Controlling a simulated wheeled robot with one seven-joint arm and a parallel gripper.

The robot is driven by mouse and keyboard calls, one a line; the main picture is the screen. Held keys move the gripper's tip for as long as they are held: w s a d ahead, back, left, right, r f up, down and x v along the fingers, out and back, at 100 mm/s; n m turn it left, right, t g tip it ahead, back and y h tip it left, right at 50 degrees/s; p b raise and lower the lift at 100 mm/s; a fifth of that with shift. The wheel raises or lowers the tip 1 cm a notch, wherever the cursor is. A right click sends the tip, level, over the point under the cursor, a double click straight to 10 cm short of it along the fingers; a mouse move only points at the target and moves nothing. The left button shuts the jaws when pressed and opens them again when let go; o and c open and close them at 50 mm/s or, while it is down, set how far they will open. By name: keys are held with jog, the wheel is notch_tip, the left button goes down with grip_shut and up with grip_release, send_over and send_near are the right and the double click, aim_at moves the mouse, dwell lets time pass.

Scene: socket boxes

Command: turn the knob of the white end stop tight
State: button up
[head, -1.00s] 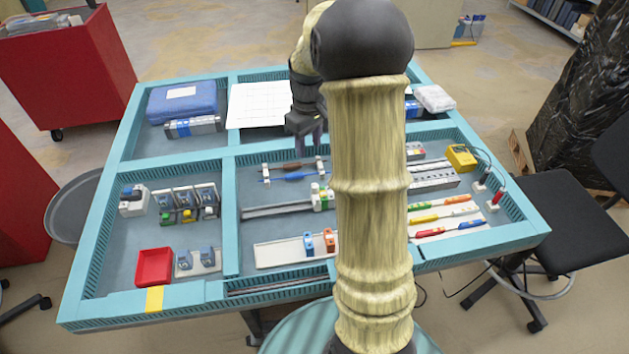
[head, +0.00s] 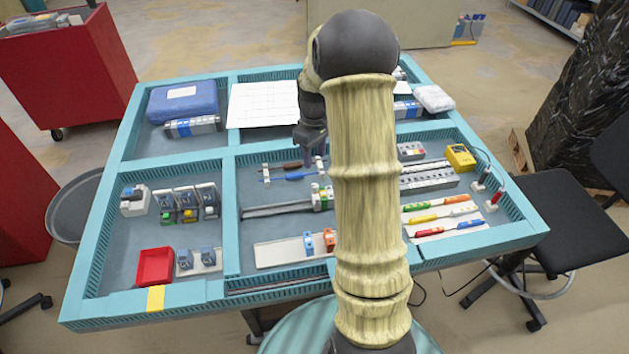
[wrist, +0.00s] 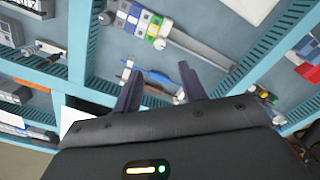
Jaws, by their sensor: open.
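A short row of coloured terminal blocks (head: 321,197) sits at the right end of a grey rail (head: 272,210) in the middle compartment. The wrist view shows the rail (wrist: 200,43) and the white, green, yellow and blue blocks (wrist: 140,20) above my fingers. My gripper (head: 311,150) is above the screwdriver rack, behind the rail. In the wrist view my gripper (wrist: 159,80) has its two fingers apart with nothing held between them.
A screwdriver with a blue handle (head: 294,178) lies across white holders below my gripper. Teal tray walls divide the table. A white plate with blue and orange parts (head: 285,252) lies nearer. A red bin (head: 155,267) stands at front left. My arm hides part of the middle.

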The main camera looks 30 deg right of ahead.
aim_at(314, 185)
notch_tip(314, 185, down, 11)
jog(key=shift+f+p, duration=0.2)
jog(key=shift+p, duration=0.45)
grip_shut()
